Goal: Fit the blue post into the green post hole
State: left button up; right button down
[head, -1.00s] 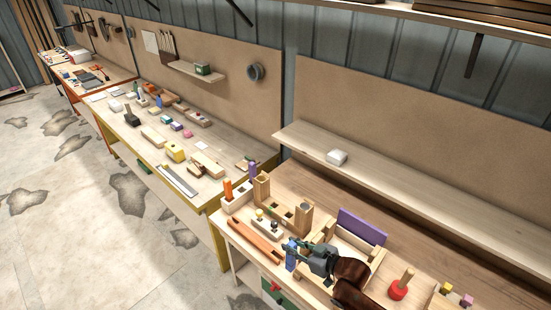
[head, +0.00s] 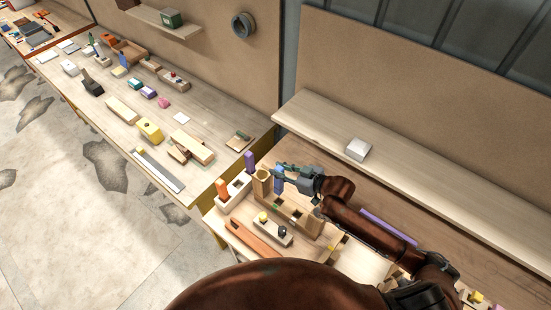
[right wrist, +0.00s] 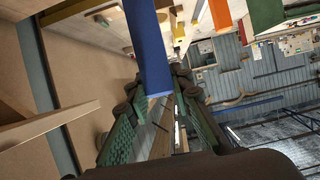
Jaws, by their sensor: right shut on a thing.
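My right gripper (head: 284,172) is shut on the blue post (head: 279,184) and holds it upright beside the wooden stand (head: 299,216). In the right wrist view the blue post (right wrist: 148,48) rises from between the green-padded fingers. The stand has a tall hollow end (head: 262,183) just left of the blue post and dark openings along its top. A pale block (head: 235,190) at the left holds an orange post (head: 222,188) and a purple post (head: 249,162), with a dark hole between them. I cannot tell which hole is the green one. My left gripper is not in view.
A small block with knobs (head: 272,230) and an orange bar (head: 250,238) lie in front of the stand. A long shelf (head: 420,180) with a white box (head: 358,149) runs behind. A cluttered bench (head: 150,105) stands to the left. My arm covers the bottom centre.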

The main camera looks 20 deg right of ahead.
aim_at(280, 180)
jog(key=shift+s+r, duration=0.1)
jog(key=shift+s, duration=0.15)
jog(key=shift+s+r, duration=0.25)
jog(key=shift+s, duration=0.2)
jog(key=shift+w+f, duration=0.15)
jog(key=shift+w, duration=0.2)
notch_tip(280, 180, down, 6)
jog(key=shift+s+r+b, duration=0.1)
jog(key=shift+s+b, duration=0.05)
jog(key=shift+b, duration=1.05)
pick_arm(q)
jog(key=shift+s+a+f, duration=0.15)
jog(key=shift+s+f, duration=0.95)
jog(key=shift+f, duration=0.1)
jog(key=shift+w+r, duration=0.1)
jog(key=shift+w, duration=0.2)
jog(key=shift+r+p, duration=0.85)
jog(key=shift+p, duration=0.1)
pick_arm(e)
jog(key=shift+r, duration=0.1)
